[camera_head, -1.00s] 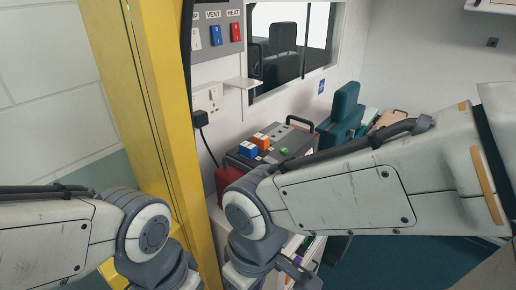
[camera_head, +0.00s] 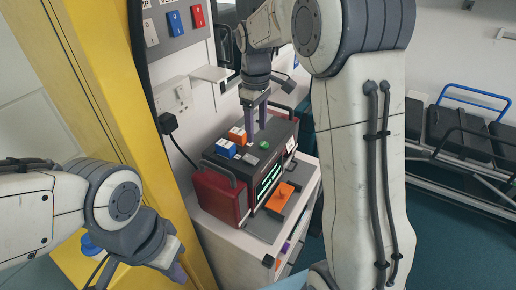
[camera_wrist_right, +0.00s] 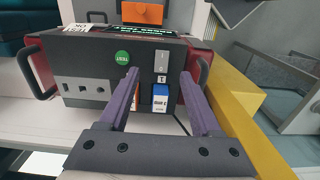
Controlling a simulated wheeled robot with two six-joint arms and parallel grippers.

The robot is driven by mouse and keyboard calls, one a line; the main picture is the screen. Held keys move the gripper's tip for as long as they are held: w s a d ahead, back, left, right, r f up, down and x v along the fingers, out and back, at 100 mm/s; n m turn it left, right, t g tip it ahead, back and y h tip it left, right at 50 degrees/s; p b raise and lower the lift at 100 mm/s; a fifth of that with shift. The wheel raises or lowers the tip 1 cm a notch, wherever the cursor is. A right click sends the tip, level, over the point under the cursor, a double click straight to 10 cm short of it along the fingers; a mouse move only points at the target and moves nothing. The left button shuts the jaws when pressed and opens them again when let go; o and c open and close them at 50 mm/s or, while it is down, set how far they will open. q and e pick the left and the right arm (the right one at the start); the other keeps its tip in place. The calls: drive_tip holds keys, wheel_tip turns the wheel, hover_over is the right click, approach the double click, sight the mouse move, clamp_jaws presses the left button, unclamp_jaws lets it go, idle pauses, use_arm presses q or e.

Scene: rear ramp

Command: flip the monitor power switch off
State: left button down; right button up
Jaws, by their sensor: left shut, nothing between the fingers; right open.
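The monitor (camera_head: 284,133) is a dark grey box with red ends, a lit green-trace screen and side handles, on a white cabinet. In the right wrist view, its top panel (camera_wrist_right: 84,75) carries a green TEST button (camera_wrist_right: 122,58) and a pale grey rocker switch (camera_wrist_right: 162,62) marked "I". I cannot tell which way the rocker is tipped. My right gripper (camera_head: 257,132) is open above the panel. In the wrist view its purple fingers (camera_wrist_right: 160,75) stand either side of the rocker, apparently not touching it. My left gripper (camera_head: 174,268) is shut and empty, low by the yellow post.
An orange object (camera_head: 280,196) lies in front. A yellow post (camera_head: 90,80) and wall switch panel (camera_head: 170,25) are at left.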

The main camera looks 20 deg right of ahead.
sight(256, 161)
wheel_tip(256, 161, down, 9)
drive_tip(key=shift+s+a+f+p, duration=0.1)
drive_tip(key=shift+p, duration=1.05)
drive_tip(key=shift+f, duration=0.35)
